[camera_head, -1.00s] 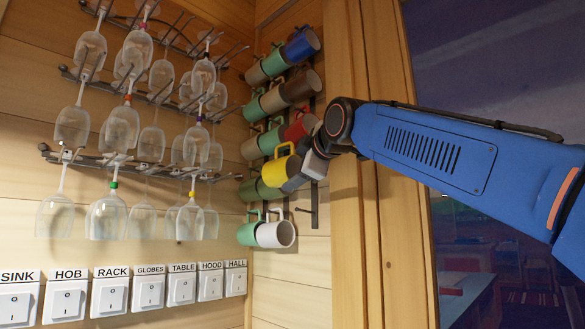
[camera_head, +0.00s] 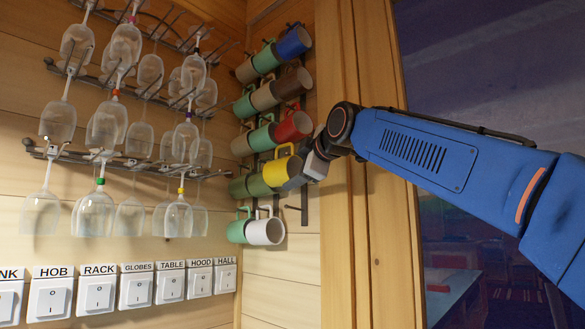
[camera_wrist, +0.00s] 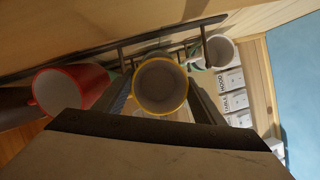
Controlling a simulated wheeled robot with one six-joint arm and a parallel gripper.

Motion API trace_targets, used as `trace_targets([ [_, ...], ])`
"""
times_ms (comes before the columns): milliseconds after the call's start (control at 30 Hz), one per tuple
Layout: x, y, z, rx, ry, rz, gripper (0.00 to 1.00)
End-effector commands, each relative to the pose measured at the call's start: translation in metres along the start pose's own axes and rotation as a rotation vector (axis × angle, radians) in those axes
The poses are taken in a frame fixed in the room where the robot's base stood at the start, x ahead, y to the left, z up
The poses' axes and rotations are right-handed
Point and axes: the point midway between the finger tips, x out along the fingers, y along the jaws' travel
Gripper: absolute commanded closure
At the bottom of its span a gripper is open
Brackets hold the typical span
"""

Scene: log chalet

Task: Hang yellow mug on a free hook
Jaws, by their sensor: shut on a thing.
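The yellow mug (camera_head: 275,172) is at the wall rack, between the red mug (camera_head: 293,127) above and the white mug (camera_head: 265,231) below. It also shows in the wrist view (camera_wrist: 162,88), mouth facing the camera, between the two fingers. My gripper (camera_head: 292,180) is shut on it from the right side. A bare hook (camera_head: 293,208) sticks out below the yellow mug, right of the white mug. Whether the yellow mug's handle is on a hook I cannot tell. The red mug (camera_wrist: 72,88) is close left of the fingers in the wrist view.
Several green, brown and blue mugs fill the rack's other hooks; the blue mug (camera_head: 294,43) is at the top. Stemmed glasses (camera_head: 107,125) hang on rails to the left. Labelled switches (camera_head: 98,292) line the wall below. A wooden post (camera_head: 345,100) stands right of the rack.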

Motion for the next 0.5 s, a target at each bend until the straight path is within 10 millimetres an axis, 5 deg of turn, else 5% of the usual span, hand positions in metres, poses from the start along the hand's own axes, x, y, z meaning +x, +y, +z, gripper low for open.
trace_targets([
  [500,0.007,0.009,0.018,0.001,-0.001,0.001,0.68],
])
